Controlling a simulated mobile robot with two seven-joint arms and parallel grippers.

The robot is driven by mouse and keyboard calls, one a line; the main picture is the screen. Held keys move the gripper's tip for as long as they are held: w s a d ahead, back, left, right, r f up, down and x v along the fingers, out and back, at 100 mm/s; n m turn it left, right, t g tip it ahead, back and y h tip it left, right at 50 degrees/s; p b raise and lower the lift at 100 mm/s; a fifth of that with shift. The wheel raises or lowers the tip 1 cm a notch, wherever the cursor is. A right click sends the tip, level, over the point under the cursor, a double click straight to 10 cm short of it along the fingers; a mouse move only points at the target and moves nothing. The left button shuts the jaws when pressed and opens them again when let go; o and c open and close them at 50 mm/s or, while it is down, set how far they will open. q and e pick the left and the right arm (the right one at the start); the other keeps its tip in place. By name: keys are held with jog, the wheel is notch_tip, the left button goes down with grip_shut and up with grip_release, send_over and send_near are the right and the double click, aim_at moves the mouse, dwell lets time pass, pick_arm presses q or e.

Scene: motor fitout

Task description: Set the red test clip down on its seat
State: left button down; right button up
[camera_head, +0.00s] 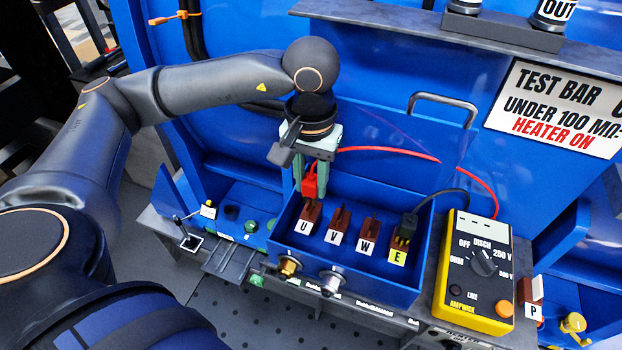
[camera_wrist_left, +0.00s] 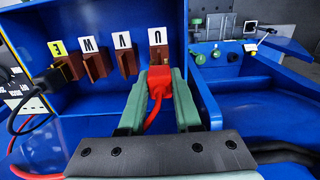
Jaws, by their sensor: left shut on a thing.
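The red test clip (camera_head: 310,184) is held between the fingers of my left gripper (camera_head: 311,178), which is shut on it. It also shows in the left wrist view (camera_wrist_left: 158,84), with its red lead running back toward the gripper. In the head view the clip is just above the brown block marked U (camera_head: 311,212); in the wrist view its tip is close to that U block (camera_wrist_left: 158,54). I cannot tell whether they touch. The blocks marked V (camera_head: 341,221), W (camera_head: 369,232) and E stand in the same blue box. My right gripper is not in view.
A black clip (camera_head: 407,227) sits on the E block. The yellow meter (camera_head: 474,270) stands right of the blue box (camera_head: 432,262); a block marked P (camera_head: 533,311) is beyond it. The red lead (camera_head: 393,151) arcs to the meter. A grey shelf (camera_head: 480,44) overhangs behind.

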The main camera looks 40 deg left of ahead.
aim_at(311, 193)
pick_arm(q)
jog(key=shift+b, duration=0.3)
dwell(0.6)
jog(key=shift+b, duration=0.35)
jog(key=shift+f+b, duration=1.5)
jog(key=shift+b, duration=0.25)
jog(key=shift+f, duration=0.1)
jog(key=c, duration=0.5)
grip_release()
